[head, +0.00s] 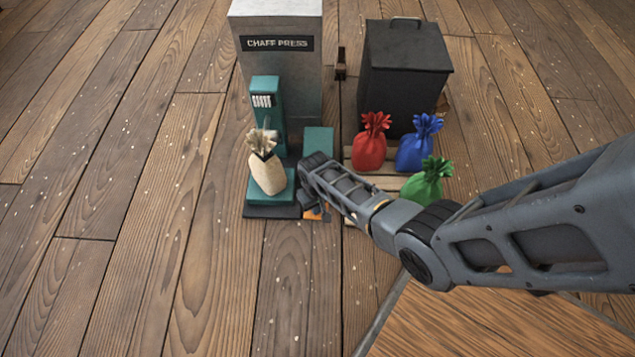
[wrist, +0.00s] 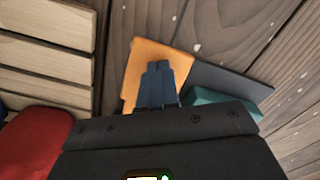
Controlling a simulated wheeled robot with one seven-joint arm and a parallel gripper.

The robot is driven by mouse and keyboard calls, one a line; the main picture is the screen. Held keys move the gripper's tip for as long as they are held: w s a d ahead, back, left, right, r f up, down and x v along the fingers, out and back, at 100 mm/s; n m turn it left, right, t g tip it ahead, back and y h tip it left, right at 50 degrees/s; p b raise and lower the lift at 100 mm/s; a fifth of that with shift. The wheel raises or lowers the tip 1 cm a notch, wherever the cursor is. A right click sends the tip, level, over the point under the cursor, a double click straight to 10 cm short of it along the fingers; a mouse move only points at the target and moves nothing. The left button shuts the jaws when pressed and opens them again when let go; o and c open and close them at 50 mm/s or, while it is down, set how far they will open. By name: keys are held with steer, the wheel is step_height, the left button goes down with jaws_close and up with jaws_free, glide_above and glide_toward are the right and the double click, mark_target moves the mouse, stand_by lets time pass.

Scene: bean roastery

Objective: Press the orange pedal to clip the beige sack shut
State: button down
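The beige sack (head: 267,174) stands upright, slightly tilted, on the teal base (head: 256,201) of the clipping machine (head: 267,105), its frilled neck near the clipping head. The orange pedal (head: 313,214) is on the floor by the base, mostly hidden by my arm in the head view. It shows more in the wrist view (wrist: 143,62), a flat orange plate. My gripper (wrist: 164,66) is over the pedal with its two fingers together and nothing between them. In the head view my gripper (head: 309,202) is right of the sack. I cannot tell whether the fingertips touch the pedal.
Red (head: 369,146), blue (head: 416,147) and green (head: 426,184) sacks sit on a pallet (head: 363,184) to the right. The grey chaff press (head: 280,68) and a black bin (head: 402,85) stand behind. Plank floor is clear on the left.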

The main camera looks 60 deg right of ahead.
step_height(320, 180, up, 9)
steer(key=p, duration=0.8)
steer(key=shift+p, duration=0.3)
steer(key=shift+s+f, duration=0.1)
stand_by(0.3)
